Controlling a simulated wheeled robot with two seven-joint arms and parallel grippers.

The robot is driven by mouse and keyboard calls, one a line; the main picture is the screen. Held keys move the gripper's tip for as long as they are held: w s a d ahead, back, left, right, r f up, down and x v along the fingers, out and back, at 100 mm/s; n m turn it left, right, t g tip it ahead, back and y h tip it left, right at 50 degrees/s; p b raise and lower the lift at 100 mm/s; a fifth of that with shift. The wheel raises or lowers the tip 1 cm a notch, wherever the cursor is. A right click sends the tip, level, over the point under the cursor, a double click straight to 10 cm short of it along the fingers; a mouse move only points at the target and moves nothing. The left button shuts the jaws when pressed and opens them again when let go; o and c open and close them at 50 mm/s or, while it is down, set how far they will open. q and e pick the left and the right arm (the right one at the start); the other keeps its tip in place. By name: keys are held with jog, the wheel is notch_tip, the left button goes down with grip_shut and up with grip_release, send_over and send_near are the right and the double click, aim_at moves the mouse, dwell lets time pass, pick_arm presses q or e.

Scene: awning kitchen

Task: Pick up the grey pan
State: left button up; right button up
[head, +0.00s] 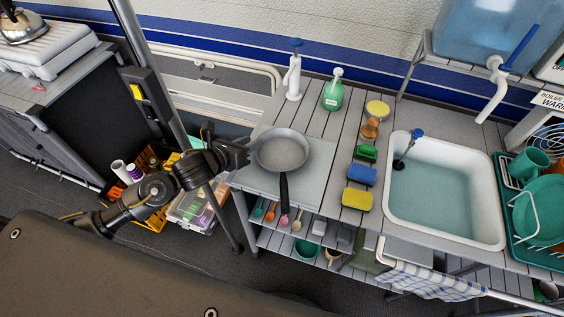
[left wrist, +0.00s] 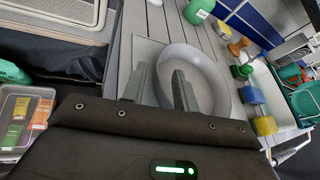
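The grey pan (head: 282,149) lies on a light board (head: 318,165) on the slatted counter, its black handle (head: 284,188) toward the counter's front edge. My left gripper (head: 241,153) is at the pan's left rim. In the left wrist view my left gripper (left wrist: 162,80) is open, its two fingers apart with nothing between them but rim and board. One finger shows over the board outside the pan (left wrist: 208,78), and the other overlaps the pan's inside. I cannot tell whether either finger touches the rim. My right gripper is not in view.
Several sponges, including a blue one (head: 362,175) and a yellow one (head: 357,199), lie right of the board. A sink (head: 445,232) is beyond them. A green bottle (head: 333,92) and a white pump (head: 293,75) stand behind the pan. A metal pole (head: 160,75) rises left of the counter.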

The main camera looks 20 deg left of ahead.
pick_arm(q)
jog(key=p+x, duration=0.1)
jog(key=x, duration=0.3)
grip_shut()
jog(key=shift+a, duration=0.1)
dwell(1.3)
